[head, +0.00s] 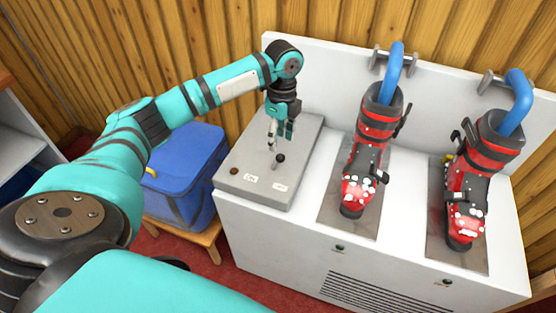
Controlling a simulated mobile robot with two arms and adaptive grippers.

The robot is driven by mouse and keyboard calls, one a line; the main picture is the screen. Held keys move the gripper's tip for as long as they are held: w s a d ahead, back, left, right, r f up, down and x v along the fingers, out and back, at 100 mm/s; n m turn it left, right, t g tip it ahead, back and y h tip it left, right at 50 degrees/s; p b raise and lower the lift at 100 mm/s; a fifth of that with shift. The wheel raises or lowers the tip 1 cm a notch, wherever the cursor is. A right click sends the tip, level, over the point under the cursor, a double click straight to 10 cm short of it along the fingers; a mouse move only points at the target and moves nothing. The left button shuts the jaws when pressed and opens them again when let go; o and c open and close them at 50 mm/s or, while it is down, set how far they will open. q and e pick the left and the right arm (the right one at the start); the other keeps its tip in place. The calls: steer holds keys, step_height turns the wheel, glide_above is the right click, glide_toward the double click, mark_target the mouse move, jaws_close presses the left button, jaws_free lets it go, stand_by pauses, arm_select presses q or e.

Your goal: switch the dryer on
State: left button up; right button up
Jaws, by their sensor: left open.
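The dryer (285,240) is a white cabinet with a back panel. A grey control box (240,165) sits on its left end. On the box stand a short lever with a dark round knob (280,158), a small brown button (234,171) and two white labels, too small to read surely. My left gripper (279,140) points down over the box, open and empty, just behind the dark knob in the picture. I cannot tell whether a finger touches the lever. My right gripper is not in view.
Two red and black ski boots, a middle one (377,130) and a right one (470,188), stand on the dryer with blue hoses (393,68) in their tops. A blue cooler bag (183,180) rests on a wooden stool left of the dryer. A wooden wall stands behind.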

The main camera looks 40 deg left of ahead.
mark_target(278, 160)
arm_select(q)
steer(key=f, duration=0.9)
steer(key=shift+s, duration=0.35)
jaws_close()
